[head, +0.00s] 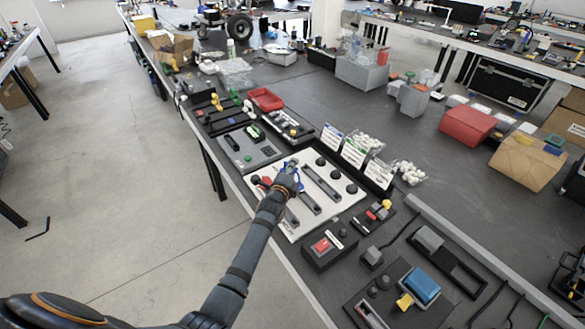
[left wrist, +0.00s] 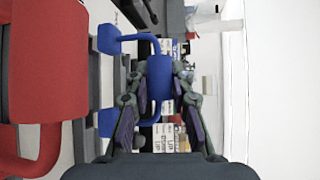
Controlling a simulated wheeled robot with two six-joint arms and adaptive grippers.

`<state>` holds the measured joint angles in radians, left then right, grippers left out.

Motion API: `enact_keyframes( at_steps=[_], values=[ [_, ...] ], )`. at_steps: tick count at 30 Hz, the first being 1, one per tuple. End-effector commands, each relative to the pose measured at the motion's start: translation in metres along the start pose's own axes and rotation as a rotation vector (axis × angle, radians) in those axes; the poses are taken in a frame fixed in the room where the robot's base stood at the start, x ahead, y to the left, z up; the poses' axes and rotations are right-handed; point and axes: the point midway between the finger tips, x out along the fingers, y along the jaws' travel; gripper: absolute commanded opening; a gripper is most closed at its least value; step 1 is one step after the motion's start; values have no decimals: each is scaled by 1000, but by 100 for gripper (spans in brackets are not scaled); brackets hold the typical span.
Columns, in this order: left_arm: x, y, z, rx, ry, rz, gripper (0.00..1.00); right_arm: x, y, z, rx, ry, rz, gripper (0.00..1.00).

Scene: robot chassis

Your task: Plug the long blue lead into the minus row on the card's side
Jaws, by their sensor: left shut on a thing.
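My left gripper (head: 288,180) is over the white panel (head: 291,230) in the head view, and its hand hides most of what it holds. In the left wrist view the gripper (left wrist: 160,108) is shut on a blue piece of the blue lead (left wrist: 159,77). A blue arc runs from it to a blue block (left wrist: 108,39) on the left. The panel has dark long rows (head: 321,183) and black knobs (head: 352,188). Printed white cards (head: 354,153) stand beyond the panel. I cannot tell whether the held end touches a row. My right gripper is not in view.
A large red piece (left wrist: 42,62) stands close on the left in the left wrist view. Device boxes lie on both sides of the panel, including a red-buttoned box (head: 328,245) in front. Bags of white balls (head: 408,172) lie beyond the cards.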

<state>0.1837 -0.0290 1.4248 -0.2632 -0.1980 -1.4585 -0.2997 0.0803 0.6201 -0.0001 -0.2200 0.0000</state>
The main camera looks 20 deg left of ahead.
Motion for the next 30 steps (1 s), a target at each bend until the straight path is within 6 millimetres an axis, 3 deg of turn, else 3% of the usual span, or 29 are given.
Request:
enact_keyframes(
  at_steps=[29,30],
  values=[
    [4,25,-3,-1,0,3,0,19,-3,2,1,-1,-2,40],
    [3,25,-3,-1,0,3,27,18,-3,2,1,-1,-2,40]
  ],
)
